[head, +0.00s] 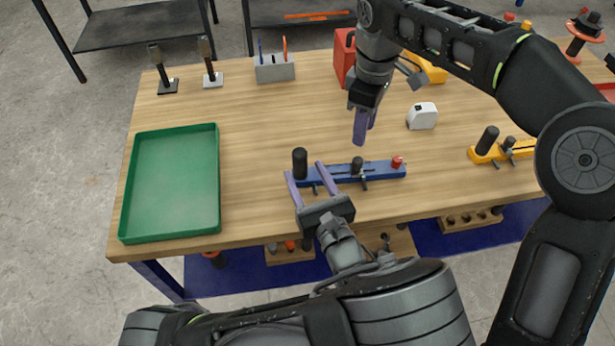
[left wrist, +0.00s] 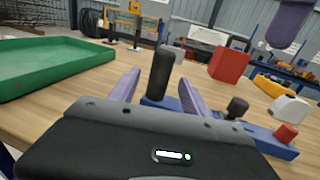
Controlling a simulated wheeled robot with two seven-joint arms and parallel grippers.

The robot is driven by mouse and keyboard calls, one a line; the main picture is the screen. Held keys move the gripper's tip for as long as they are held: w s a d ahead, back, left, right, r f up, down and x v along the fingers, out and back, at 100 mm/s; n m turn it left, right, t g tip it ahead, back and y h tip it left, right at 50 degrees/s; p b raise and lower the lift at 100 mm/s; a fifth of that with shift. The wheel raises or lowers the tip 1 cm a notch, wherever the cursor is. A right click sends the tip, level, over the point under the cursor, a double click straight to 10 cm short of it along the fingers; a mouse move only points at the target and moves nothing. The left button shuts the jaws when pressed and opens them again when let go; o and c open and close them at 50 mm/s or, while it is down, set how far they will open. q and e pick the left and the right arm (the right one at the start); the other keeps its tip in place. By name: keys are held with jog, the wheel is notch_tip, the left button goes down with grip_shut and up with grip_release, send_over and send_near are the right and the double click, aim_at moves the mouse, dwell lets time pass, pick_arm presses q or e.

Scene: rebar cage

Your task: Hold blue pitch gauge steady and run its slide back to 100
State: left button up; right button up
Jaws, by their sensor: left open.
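The blue pitch gauge (head: 385,171) lies on the wooden table near its front edge. It has a tall black post (head: 300,163) at its left end, a dark slide knob (head: 357,165) near the middle and a red knob (head: 397,162) at the right end. My left gripper (head: 308,176) is open, with one finger on each side of the post end; the left wrist view shows the post (left wrist: 161,72) between the fingers. Whether they touch it cannot be told. My right gripper (head: 363,126) hangs above and behind the gauge, its fingers close together. The scale numbers are too small to read.
A green tray (head: 125,190) stands at the left. A yellow gauge (head: 488,155) lies at the right, and a white tape measure (head: 422,116) behind the blue gauge. A red box (head: 343,58) and grey holder (head: 275,72) stand farther back. The table between tray and gauge is clear.

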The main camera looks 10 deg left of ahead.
aim_at(295, 153)
pick_arm(q)
jog(key=x, duration=0.7)
jog(key=shift+w, duration=0.1)
jog(key=shift+c, duration=0.3)
grip_shut()
dwell(1.0)
